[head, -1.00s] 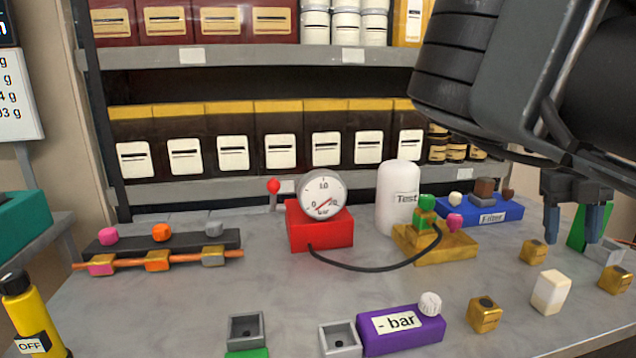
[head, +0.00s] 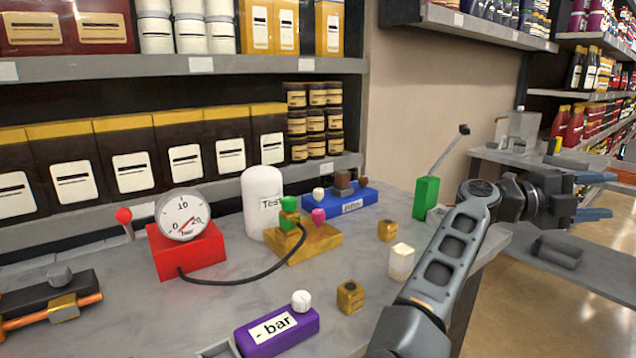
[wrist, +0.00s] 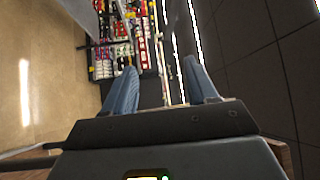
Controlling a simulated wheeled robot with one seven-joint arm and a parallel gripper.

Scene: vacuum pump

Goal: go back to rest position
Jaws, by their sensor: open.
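My gripper (head: 596,196) is at the right of the head view, past the right end of the workbench (head: 120,318), with its blue fingers spread and pointing right. In the wrist view my gripper (wrist: 160,88) shows both fingers apart with nothing between them. Beyond them are distant shelves and the floor. My arm stretches over the bench's right side in the head view and hides part of its edge.
On the bench stand a red gauge box (head: 186,250), a white test cylinder (head: 262,200), a gold block (head: 322,242), a blue filter block (head: 352,200), a purple "- bar" block (head: 277,332) and a green lever block (head: 427,197). A grey side table (head: 575,262) stands at right.

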